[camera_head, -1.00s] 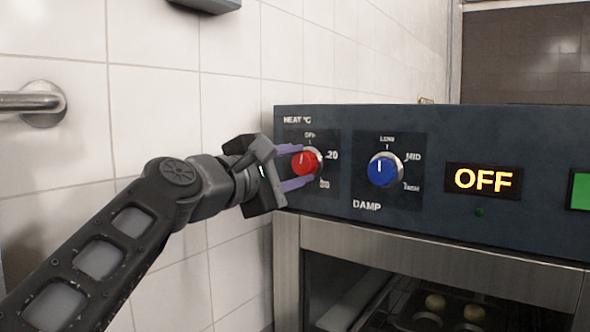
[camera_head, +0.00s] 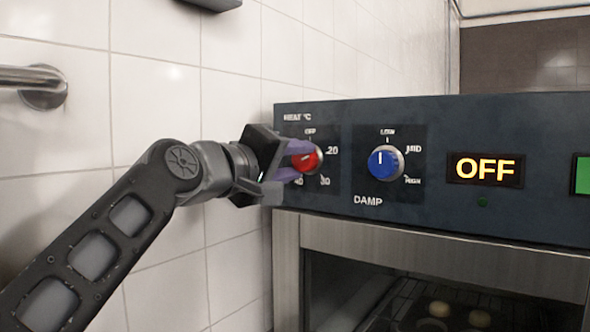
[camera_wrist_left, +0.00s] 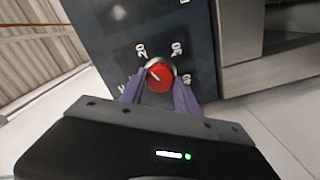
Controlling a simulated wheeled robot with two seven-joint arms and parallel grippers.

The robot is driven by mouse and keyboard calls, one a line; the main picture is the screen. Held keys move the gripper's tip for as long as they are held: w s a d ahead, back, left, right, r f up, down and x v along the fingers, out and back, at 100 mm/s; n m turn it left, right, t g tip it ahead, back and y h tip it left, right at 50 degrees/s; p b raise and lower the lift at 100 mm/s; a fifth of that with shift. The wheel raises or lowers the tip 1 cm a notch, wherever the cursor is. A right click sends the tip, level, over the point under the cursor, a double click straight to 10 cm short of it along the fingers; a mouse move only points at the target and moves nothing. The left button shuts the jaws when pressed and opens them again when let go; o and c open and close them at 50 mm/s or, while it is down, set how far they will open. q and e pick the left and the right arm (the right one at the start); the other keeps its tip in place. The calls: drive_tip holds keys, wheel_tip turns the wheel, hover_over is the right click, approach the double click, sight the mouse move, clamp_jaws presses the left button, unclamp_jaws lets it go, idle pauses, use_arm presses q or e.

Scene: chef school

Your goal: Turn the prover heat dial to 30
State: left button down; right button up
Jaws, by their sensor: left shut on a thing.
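The red heat dial (camera_head: 308,160) is on the left of the prover's dark panel, under the HEAT °C label, with OFF, 20, 30 and 40 around it. My left gripper (camera_head: 297,160) comes in from the left, its purple fingers shut on the dial's two sides. The wrist view shows the same red dial (camera_wrist_left: 160,77) between the fingertips of my left gripper (camera_wrist_left: 159,90). The dial's white mark seems to point between OFF and 20; the fingers partly cover the dial in the head view. My right gripper is not in view.
The blue damp dial (camera_head: 384,162) is close on the right, its mark pointing up near LOW. A lit display (camera_head: 485,170) reads OFF, with a green button (camera_head: 581,190) at the right edge. A tiled wall (camera_head: 150,90) stands behind my left arm.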

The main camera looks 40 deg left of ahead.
use_arm(q)
drive_tip(key=m+b, duration=0.1)
drive_tip(key=m, duration=0.2)
drive_tip(key=shift+f+m, duration=0.15)
drive_tip(key=shift+m, duration=0.25)
drive_tip(key=m+b, duration=0.1)
drive_tip(key=m, duration=0.2)
drive_tip(key=shift+m+b, duration=0.3)
drive_tip(key=m+b, duration=0.1)
drive_tip(key=m, duration=0.2)
drive_tip(key=shift+m, duration=0.4)
drive_tip(key=shift+m+b, duration=0.35)
drive_tip(key=shift+m, duration=1.55)
drive_tip(key=c, duration=0.9)
unclamp_jaws()
